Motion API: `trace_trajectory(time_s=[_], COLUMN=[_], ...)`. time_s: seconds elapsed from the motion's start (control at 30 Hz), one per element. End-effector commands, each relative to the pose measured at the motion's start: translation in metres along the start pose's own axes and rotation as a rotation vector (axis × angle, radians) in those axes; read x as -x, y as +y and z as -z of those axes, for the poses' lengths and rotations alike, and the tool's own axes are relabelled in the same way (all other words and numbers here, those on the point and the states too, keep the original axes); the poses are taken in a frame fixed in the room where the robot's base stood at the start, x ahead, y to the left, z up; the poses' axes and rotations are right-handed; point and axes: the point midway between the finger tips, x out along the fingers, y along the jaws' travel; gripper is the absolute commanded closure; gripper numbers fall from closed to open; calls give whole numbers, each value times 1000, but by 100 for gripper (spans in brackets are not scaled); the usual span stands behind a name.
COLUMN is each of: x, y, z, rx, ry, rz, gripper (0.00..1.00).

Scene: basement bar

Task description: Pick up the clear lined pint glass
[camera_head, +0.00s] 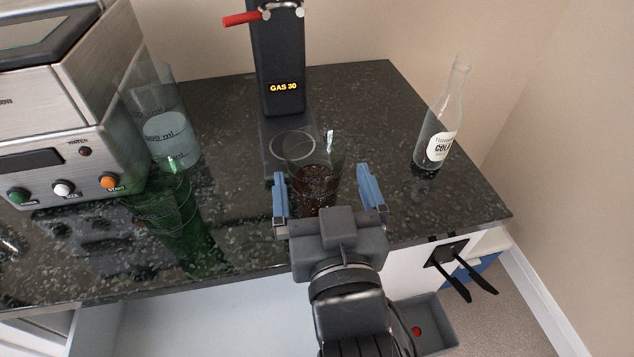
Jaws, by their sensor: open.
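A clear, see-through glass (313,165) stands on the dark speckled counter, at the front of the black dispenser's base. Its lower part looks reddish-brown; I cannot tell whether that is contents or the counter seen through it. My gripper (324,190) is open, with one blue finger on each side of this glass. I cannot tell whether either finger touches it. Gripper body hides part of the glass's near side. Another clear glass with printed ml lines (160,105) stands at the left beside the steel machine. I cannot tell for sure which glass is the lined pint.
A green glass (175,205) stands in front of the ml-marked one. A steel machine (75,110) fills the left. The dispenser (278,65) with a red handle stands behind. A clear cola bottle (440,125) stands right. The counter (385,90) is bare between dispenser and bottle.

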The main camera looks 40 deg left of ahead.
Motion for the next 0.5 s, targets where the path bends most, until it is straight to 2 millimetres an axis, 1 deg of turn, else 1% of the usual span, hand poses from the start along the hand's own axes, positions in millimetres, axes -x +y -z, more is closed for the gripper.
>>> trace_trajectory(time_s=[0.03, 0.17, 0.4, 0.5], x=[-6, -18, -51, -59], y=[0, -1, -3, -3], z=[2, 2, 2, 1], rx=[0, 0, -1, -1], ry=[1, 0, 1, 1], rz=[0, 1, 0, -1], gripper=[0, 0, 0, 0])
